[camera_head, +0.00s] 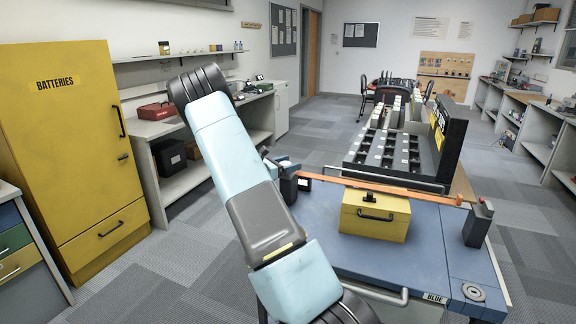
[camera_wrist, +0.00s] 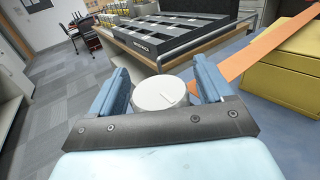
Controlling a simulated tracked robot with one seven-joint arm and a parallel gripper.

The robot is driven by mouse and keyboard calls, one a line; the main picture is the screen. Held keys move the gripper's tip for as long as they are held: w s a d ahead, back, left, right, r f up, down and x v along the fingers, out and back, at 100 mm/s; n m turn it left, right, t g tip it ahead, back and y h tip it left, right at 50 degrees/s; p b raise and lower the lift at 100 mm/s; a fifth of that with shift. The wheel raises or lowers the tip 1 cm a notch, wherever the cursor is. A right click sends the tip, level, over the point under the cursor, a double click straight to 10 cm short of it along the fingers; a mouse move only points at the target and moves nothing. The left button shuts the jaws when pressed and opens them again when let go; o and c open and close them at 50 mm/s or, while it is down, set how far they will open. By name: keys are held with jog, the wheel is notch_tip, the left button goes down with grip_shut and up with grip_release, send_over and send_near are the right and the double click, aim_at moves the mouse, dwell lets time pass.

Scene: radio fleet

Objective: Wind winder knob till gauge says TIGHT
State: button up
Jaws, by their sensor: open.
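A round pale knob (camera_wrist: 160,95) with a short mark on its top shows in the wrist view, between the two blue fingers of my gripper (camera_wrist: 162,84). The fingers are open on either side of it; I cannot tell whether they touch it. In the head view my gripper (camera_head: 282,164) is at the dark left post (camera_head: 290,187), largely hiding the winder. An orange strap (camera_head: 385,187) runs from there over a yellow box (camera_head: 374,216) to the dark right post (camera_head: 479,222). It also shows in the wrist view (camera_wrist: 275,48). I see no readable gauge.
The posts and box are on a blue cart top (camera_head: 420,258) labelled BLUE. A dark slotted rack (camera_head: 385,150) stands behind the strap, with a metal rail along its near edge. A yellow batteries cabinet (camera_head: 75,150) stands at the left. Carpeted floor is clear between.

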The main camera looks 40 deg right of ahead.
jog(key=c, duration=0.9)
jog(key=shift+a, duration=0.15)
jog(key=shift+c, duration=0.3)
jog(key=shift+m+g, duration=0.3)
jog(key=shift+g, duration=0.1)
jog(key=shift+g, duration=0.4)
jog(key=m+g, duration=0.1)
jog(key=m+g+y, duration=0.1)
jog(key=m+g, duration=0.1)
jog(key=g, duration=0.1)
jog(key=shift+s+d, duration=0.2)
jog(key=shift+s, duration=0.05)
jog(key=m+g+y, duration=0.1)
jog(key=g, duration=0.1)
jog(key=m+g+y, duration=0.3)
jog(key=m+g, duration=0.1)
jog(key=shift+s+a, duration=0.15)
jog(key=shift+s, duration=0.15)
jog(key=shift+m+g+y, duration=0.3)
jog(key=shift+g+y, duration=0.2)
jog(key=shift+y, duration=0.1)
